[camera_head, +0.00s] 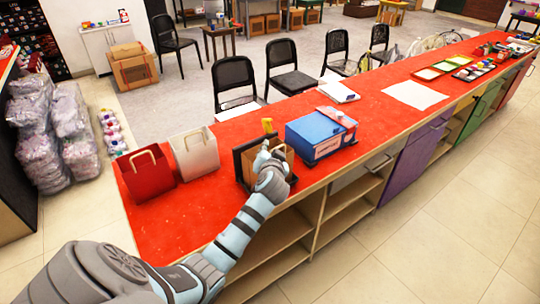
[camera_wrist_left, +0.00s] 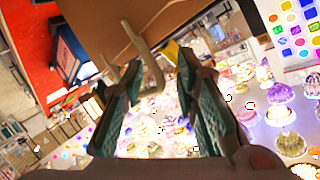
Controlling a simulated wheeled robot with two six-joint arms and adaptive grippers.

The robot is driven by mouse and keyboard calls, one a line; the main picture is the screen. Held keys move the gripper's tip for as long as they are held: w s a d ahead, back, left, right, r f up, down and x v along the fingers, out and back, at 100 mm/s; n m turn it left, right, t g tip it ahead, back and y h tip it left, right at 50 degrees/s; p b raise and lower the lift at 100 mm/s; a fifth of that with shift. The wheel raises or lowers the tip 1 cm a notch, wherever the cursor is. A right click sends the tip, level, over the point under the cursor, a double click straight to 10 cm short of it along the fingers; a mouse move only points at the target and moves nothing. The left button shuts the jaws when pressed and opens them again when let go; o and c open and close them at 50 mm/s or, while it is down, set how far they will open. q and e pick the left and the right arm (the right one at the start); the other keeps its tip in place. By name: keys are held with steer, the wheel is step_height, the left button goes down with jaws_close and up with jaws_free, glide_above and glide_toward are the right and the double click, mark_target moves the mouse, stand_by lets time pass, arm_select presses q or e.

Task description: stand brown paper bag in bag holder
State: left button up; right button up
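The brown paper bag (camera_head: 250,165) is upright on the red counter, in the dark bag holder (camera_head: 238,165). My arm partly hides both in the head view. The bag also fills the top of the left wrist view (camera_wrist_left: 135,22), with its tan handle (camera_wrist_left: 150,70) reaching between the fingers. My left gripper (camera_head: 266,152) is at the bag's top; in the left wrist view its two fingers (camera_wrist_left: 160,72) are spread apart, with the handle loose between them. How deep the bag sits in the holder is hidden. My right gripper is not in view.
A red bag (camera_head: 145,175) and a white bag (camera_head: 196,153) stand to the left on the red counter (camera_head: 200,205). A blue box (camera_head: 312,138) stands close on the right. White paper (camera_head: 415,95) and trays lie farther along. Black chairs line the far side.

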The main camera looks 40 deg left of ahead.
arm_select(q)
steer(key=p+v, duration=0.1)
steer(key=v, duration=1.1)
steer(key=s+d+f+m+g+h, duration=0.1)
steer(key=s+d+f+h, duration=0.15)
steer(key=f, duration=0.85)
steer(key=s+d+f+m+g+h, duration=0.15)
steer(key=s+f, duration=0.25)
steer(key=f, duration=0.7)
steer(key=s+d+f+m+g+h, duration=0.1)
steer(key=s+d+f+g+h, duration=0.15)
steer(key=f, duration=0.85)
steer(key=s+f+g, duration=0.1)
steer(key=s+f, duration=0.4)
steer(key=s, duration=0.5)
steer(key=s+f+n+g+h, duration=0.1)
steer(key=s+f, duration=0.4)
steer(key=s, duration=0.6)
steer(key=s+d+f+g+h, duration=0.1)
steer(key=s+f+g, duration=0.1)
steer(key=s+f, duration=0.4)
steer(key=s, duration=0.5)
steer(key=shift+s+n+g, duration=0.25)
steer(key=shift+n+g, duration=0.05)
steer(key=shift+n, duration=0.05)
steer(key=shift+f, duration=0.1)
